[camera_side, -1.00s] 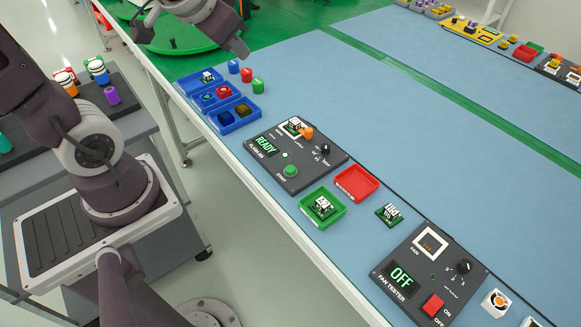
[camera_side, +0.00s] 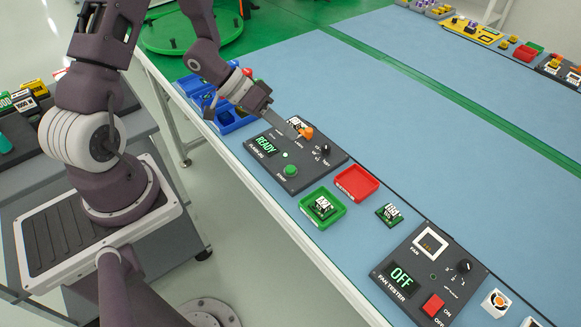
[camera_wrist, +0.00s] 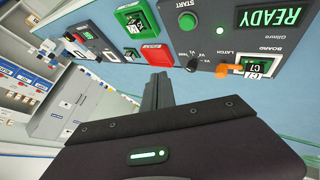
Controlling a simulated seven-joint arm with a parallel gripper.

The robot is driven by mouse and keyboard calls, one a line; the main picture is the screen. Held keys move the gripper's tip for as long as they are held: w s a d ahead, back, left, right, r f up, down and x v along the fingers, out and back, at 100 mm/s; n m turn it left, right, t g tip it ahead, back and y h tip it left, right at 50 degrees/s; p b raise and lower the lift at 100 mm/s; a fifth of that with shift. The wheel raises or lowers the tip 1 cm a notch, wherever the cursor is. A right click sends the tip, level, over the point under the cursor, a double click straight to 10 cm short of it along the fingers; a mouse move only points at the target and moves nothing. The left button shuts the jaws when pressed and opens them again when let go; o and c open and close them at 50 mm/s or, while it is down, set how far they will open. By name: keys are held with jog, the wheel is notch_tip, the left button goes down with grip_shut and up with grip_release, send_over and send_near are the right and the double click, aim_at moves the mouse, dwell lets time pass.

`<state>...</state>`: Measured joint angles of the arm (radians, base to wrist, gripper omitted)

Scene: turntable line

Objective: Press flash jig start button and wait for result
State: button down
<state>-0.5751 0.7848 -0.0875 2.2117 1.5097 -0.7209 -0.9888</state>
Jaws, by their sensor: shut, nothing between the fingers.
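The dark flash jig (camera_side: 310,160) lies on the blue bench, its display (camera_side: 264,146) reading READY in green. Its green start button (camera_side: 291,170) is at the jig's front edge; the button also shows in the wrist view (camera_wrist: 187,21). A board (camera_wrist: 257,66) sits in the jig's socket, beside the orange latch (camera_side: 306,132). A green lamp near the button is lit. My gripper (camera_side: 296,128) is shut and empty, above the socket and latch area in the side view. In the wrist view the shut fingers (camera_wrist: 158,92) point toward the jig, apart from the button.
A green tray (camera_side: 335,214) holding a board and an empty red tray (camera_side: 357,183) stand right of the jig. Another board (camera_side: 389,213) lies beside them. A fan tester (camera_side: 420,280) reads OFF. Blue bins (camera_side: 228,122) stand left of the jig, partly behind my gripper.

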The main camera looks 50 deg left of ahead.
aim_at(286, 168)
jog(key=shift+f, duration=4.4)
jog(key=shift+f, duration=0.4)
jog(key=shift+f, duration=0.45)
jog(key=shift+r, duration=0.85)
jog(key=shift+r, duration=2.55)
